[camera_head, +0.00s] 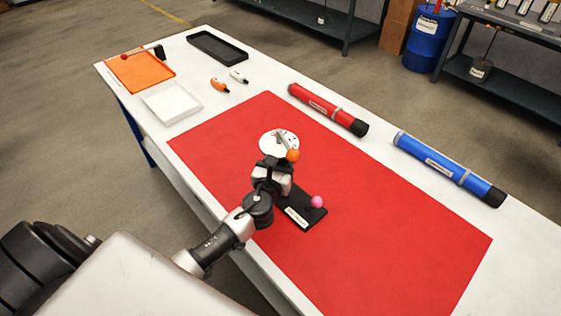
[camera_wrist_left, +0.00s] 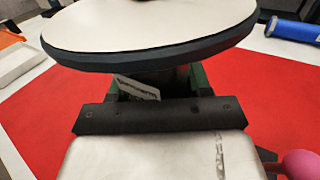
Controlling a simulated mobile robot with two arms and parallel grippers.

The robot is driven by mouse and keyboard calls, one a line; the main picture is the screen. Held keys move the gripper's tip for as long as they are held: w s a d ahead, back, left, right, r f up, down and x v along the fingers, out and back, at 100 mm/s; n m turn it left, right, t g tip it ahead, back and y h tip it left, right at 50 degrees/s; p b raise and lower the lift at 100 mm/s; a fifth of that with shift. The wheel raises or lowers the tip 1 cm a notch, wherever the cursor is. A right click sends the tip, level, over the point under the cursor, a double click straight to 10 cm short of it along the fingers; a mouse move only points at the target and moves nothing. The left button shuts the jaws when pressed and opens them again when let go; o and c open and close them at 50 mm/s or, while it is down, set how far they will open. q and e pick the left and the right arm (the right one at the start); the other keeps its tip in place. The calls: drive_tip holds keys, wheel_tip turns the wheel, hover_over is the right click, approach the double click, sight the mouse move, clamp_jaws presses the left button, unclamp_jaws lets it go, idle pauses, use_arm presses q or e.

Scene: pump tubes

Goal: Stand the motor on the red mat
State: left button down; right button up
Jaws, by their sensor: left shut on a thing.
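My left gripper (camera_head: 273,163) reaches over the red mat (camera_head: 400,230) and is shut on a dark body under a white disc (camera_head: 279,137), which seems to be the motor. In the left wrist view the disc (camera_wrist_left: 150,25) has a dark rim and sits above the fingers (camera_wrist_left: 155,88); a small label shows on the body between them. The disc faces up in the head view. The motor's lower end is hidden, so I cannot tell whether it touches the mat. My right gripper is not in view.
A black labelled plate (camera_head: 294,217) with a pink ball (camera_head: 317,201) shows beside my gripper, and an orange ball (camera_head: 293,155) by the disc. A red tube (camera_head: 320,103) and a blue tube (camera_head: 435,161) lie behind the mat. The mat's right part is clear.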

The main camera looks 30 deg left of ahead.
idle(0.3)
use_arm(q)
drive_tip(key=c, duration=0.5)
unclamp_jaws()
drive_tip(key=shift+c, duration=0.2)
drive_tip(key=shift+o, duration=0.3)
drive_tip(key=shift+s, duration=0.1)
drive_tip(key=s+d+b, duration=0.1)
drive_tip(key=s+d, duration=0.1)
drive_tip(key=s, duration=0.9)
drive_tip(key=shift+s+d, duration=0.15)
drive_tip(key=shift+s, duration=0.25)
